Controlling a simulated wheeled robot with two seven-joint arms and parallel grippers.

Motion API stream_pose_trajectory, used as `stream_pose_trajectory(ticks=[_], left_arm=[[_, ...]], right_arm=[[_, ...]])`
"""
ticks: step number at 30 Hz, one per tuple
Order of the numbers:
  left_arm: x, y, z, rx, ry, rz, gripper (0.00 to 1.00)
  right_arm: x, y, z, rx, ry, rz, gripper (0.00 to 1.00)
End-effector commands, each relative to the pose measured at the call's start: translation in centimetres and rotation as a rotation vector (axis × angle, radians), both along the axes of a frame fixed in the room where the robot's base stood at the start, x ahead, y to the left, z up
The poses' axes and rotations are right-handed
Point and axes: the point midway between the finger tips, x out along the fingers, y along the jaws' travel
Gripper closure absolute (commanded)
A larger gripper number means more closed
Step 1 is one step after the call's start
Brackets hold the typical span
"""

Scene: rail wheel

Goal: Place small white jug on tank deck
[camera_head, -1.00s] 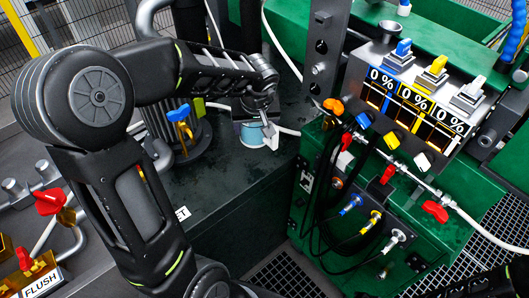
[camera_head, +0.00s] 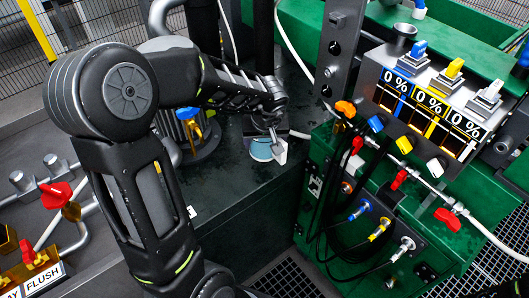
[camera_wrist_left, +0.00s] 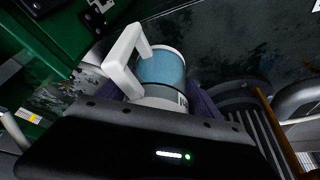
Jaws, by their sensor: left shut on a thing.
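The small white jug (camera_head: 262,150) has a pale blue band or content and a white handle on its right side. It is at the dark tank deck (camera_head: 235,190), near the middle of the head view. My left gripper (camera_head: 267,124) comes down over it and is shut on it. In the left wrist view, the jug (camera_wrist_left: 163,72) shows upright between purple finger pads, its handle to the left. The gripper body hides its lower part. I cannot tell whether its base touches the deck. My right gripper is not in view.
A green panel (camera_head: 330,235) with hoses and coloured valves stands right of the jug, below a dispenser reading 0 %. A ribbed cylinder with blue and yellow valves (camera_head: 190,122) stands left. Red-handled pipes are at far left. The deck's front part is bare.

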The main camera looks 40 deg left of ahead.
Motion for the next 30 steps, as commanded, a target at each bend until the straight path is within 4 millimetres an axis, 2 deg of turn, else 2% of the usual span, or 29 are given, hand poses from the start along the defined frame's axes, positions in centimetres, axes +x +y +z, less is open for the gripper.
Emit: stream_pose_trajectory(ticks=[11, 24, 25, 30], left_arm=[[0.0, 0.0, -4.9, -0.001, 0.001, 0.000, 0.83], [0.0, 0.0, -5.2, 0.000, 0.000, 0.000, 0.83], [0.0, 0.0, -5.3, 0.000, 0.000, 0.000, 0.23], [0.0, 0.0, -5.2, 0.000, 0.000, 0.000, 0.09]], right_arm=[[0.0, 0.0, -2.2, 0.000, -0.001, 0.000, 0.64], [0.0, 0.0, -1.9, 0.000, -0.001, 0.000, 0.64], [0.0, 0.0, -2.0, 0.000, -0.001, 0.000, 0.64], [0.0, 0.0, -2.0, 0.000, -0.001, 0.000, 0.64]])
